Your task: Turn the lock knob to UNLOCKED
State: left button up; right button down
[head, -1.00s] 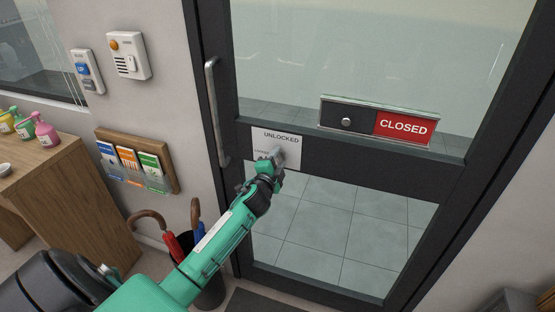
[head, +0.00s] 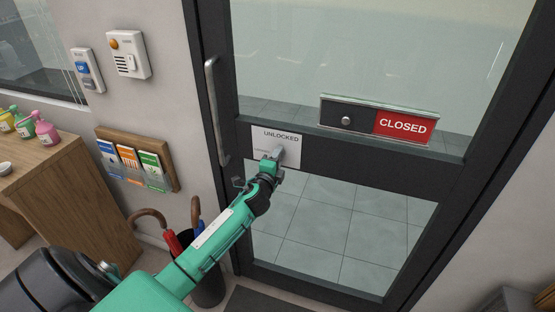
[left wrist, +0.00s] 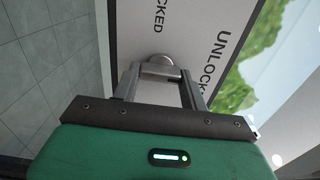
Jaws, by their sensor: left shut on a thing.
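The lock plate (head: 292,152) is a white panel on the dark middle rail of the glass door. The word UNLOCKED runs along its top, and a smaller LOCKED label at its left is partly covered. The lock knob (left wrist: 160,64) is round, grey metal and shows in the left wrist view near the LOCKED lettering, with UNLOCKED to its right. My left gripper (head: 274,154) reaches the plate from the lower left, and its fingers are shut on the knob. They hide part of it, so I cannot tell which label it points to. My right gripper is not in view.
A vertical door handle (head: 214,112) stands left of the plate. A red CLOSED slider sign (head: 403,124) is at the upper right. An umbrella stand (head: 208,289) is below my arm, and a leaflet rack (head: 168,172) and wooden counter (head: 88,205) are at the left.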

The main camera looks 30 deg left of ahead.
pick_arm(q)
jog(key=o, duration=1)
jog(key=shift+b+v, duration=1.45)
jog(key=shift+v, duration=5.45)
jog(key=shift+a+f, duration=0.1)
